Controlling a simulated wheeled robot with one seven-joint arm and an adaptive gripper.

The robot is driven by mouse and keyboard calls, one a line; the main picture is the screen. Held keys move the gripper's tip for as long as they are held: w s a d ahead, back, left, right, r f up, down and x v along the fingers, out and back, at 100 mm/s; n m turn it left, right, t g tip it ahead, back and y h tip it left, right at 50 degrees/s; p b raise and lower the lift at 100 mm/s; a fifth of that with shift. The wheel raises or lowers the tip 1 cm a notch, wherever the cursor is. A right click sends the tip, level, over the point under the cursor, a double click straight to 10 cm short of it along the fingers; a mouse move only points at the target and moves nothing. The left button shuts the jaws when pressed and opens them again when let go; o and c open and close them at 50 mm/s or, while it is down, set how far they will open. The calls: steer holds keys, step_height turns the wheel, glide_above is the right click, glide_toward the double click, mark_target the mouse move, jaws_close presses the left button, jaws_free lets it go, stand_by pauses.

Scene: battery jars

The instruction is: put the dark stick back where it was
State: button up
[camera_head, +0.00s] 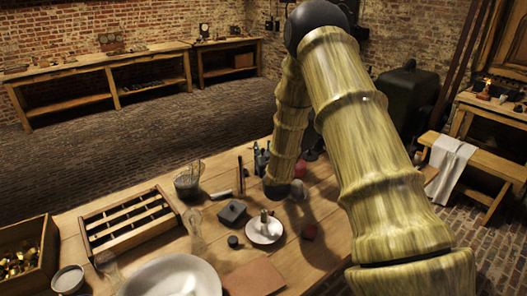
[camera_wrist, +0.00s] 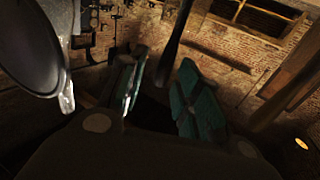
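A thin dark stick (camera_head: 241,174) stands upright near the middle of the table in the head view. In the wrist view a dark stick (camera_wrist: 177,38) runs down from the top edge toward the gap between my fingers; I cannot tell whether it is the same one. My gripper (camera_wrist: 160,95) shows two teal finger pads set apart, with a gap between them. Neither pad clearly touches the stick. In the head view my forearm reaches down to the table just right of the upright stick, and the gripper is small and partly hidden there.
The table holds a slotted wooden tray (camera_head: 92,240), a glass jar (camera_head: 187,184), a grey block (camera_head: 232,212), a white dish (camera_head: 277,232), a large pale bowl (camera_head: 168,278) and a brown slab (camera_head: 254,279). A large grey rounded thing (camera_wrist: 32,45) is close to the wrist camera.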

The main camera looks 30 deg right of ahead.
steer(key=b+v, duration=0.2)
steer(key=v, duration=1)
stand_by(1.1)
